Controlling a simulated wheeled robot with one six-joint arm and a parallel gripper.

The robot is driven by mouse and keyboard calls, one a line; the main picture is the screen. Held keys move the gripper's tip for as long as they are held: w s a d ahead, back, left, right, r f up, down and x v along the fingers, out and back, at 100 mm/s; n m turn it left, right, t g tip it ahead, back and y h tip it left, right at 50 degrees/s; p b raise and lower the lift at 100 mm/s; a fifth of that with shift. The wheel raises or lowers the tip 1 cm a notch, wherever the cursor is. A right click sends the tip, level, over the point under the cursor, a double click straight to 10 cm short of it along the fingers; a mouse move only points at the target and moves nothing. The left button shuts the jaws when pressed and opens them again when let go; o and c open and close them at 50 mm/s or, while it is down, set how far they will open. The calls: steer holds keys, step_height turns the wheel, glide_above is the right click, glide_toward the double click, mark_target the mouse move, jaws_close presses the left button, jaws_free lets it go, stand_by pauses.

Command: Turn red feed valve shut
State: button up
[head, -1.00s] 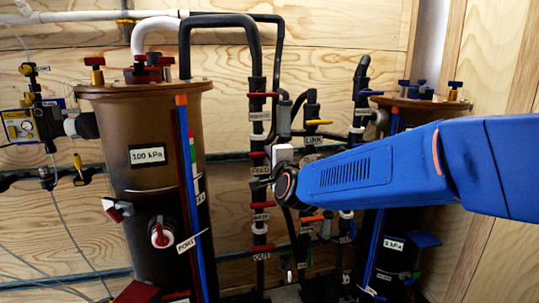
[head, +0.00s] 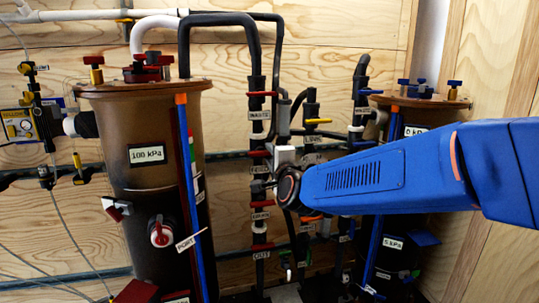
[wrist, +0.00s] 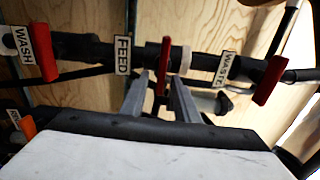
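The red feed valve handle (wrist: 164,62) sits on the dark pipe beside the FEED label (wrist: 123,55) in the wrist view, pointing towards the camera. My gripper (wrist: 159,78) is open, with one grey finger on each side of the handle's near end. Gaps show between handle and fingers, so I see no grip. In the head view, the feed handle (head: 259,154) is a small red bar above the FEED label (head: 259,169). My gripper (head: 264,186) is small there, in front of the pipe just below that label.
In the wrist view, a red wash handle (wrist: 42,55) lies left and a red waste handle (wrist: 268,80) right on the same pipe. In the head view, a brown tank (head: 147,120) stands left, and dark hoses and a yellow-handled valve (head: 318,121) are close right.

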steer(key=v, duration=1.5)
steer(key=shift+s, duration=0.25)
steer(key=shift+d, duration=0.1)
